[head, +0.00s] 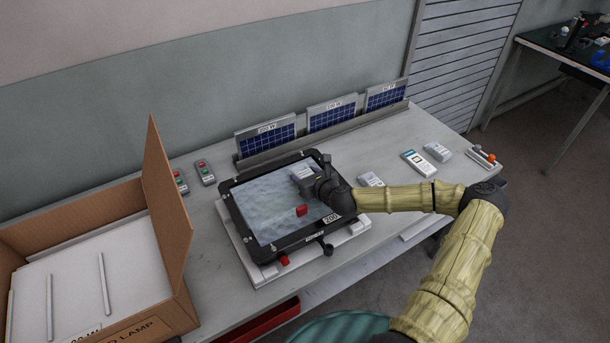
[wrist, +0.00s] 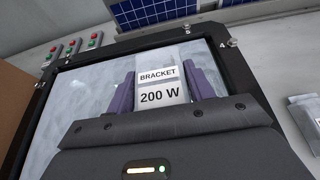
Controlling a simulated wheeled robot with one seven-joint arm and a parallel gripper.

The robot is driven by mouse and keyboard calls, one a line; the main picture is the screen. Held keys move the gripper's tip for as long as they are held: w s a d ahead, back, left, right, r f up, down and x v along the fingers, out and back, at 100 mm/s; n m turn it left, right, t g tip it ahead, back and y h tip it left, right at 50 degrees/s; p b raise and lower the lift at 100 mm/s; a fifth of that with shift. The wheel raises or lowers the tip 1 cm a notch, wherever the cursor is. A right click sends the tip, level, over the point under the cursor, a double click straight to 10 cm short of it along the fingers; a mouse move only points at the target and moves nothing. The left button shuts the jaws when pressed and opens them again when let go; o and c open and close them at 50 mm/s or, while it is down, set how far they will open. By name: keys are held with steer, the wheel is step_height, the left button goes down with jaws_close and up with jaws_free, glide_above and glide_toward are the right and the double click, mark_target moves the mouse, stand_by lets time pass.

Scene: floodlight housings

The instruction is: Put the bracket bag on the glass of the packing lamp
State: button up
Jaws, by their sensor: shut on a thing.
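The packing lamp (head: 247,225) lies flat on the bench, its black frame around a wide glass pane (head: 262,204) facing up. The lamp frame and glass also show in the wrist view (wrist: 77,92). My gripper (head: 302,180) is over the right part of the glass. In the wrist view, its two purple fingers (wrist: 162,92) are shut on the bracket bag (wrist: 160,85), a clear bag labelled "BRACKET 200 W". The bag is over the glass; I cannot tell whether it touches it. In the head view the bag is mostly hidden by my gripper.
Several solar panels (head: 265,137) stand in a rack behind the lamp. An open cardboard box (head: 170,265) is at left. Small remotes (head: 205,172) lie behind left. Other bags (head: 370,180) and a white box (head: 427,163) lie at right. A red piece (head: 302,210) shows over the glass.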

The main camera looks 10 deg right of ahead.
steer(key=o, duration=1.1)
steer(key=shift+o, duration=0.2)
steer(key=shift+s+d, duration=0.1)
steer(key=v, duration=1.5)
steer(key=shift+r, duration=0.3)
steer(key=p+v, duration=0.1)
steer(key=p, duration=0.2)
steer(key=shift+s+d+p, duration=0.1)
steer(key=shift+s+p, duration=0.15)
steer(key=shift+p, duration=0.1)
steer(key=shift+s+p, duration=0.3)
steer(key=shift+p, duration=0.35)
steer(key=shift+f, duration=0.1)
